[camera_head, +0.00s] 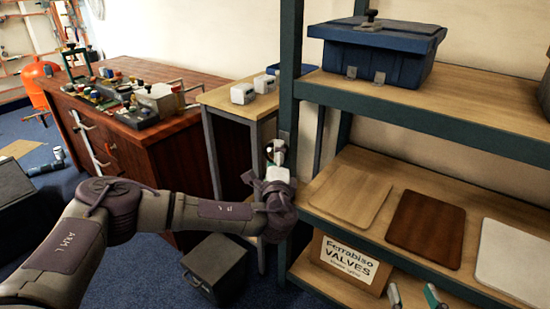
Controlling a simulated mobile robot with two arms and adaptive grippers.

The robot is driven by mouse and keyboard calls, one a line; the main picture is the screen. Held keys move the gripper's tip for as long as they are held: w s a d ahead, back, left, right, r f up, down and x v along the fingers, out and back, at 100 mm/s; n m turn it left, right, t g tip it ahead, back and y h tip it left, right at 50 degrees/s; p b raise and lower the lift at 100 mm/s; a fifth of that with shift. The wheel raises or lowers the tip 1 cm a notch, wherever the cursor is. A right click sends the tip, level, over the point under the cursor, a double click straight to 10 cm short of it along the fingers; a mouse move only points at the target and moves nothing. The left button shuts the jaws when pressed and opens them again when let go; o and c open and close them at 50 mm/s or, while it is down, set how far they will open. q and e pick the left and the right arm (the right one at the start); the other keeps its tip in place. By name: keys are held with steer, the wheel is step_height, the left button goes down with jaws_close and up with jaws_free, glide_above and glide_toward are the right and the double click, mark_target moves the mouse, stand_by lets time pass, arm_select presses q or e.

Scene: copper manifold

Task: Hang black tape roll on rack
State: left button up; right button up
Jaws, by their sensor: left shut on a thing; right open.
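My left gripper (275,153) is at the end of my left arm, beside the dark green upright post of the shelf rack (290,75). It is shut on a small dark thing, which looks like the black tape roll (268,151); only a thin curved edge shows and the fingers hide the rest. I cannot tell whether the roll touches the post or any hook. My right gripper (413,296) shows only as two spread fingertips at the bottom edge, in front of the lower shelf. It is open and looks empty.
The rack holds a blue lidded box (375,50) on top, several flat boards (426,230) on the middle shelf and a Valves carton (350,265) below. A wooden side table (225,98) and a cluttered workbench (175,135) stand left. A grey box (215,268) lies on the floor.

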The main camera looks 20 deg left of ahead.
stand_by(0.4)
arm_select(q)
steer(key=o, duration=1.2)
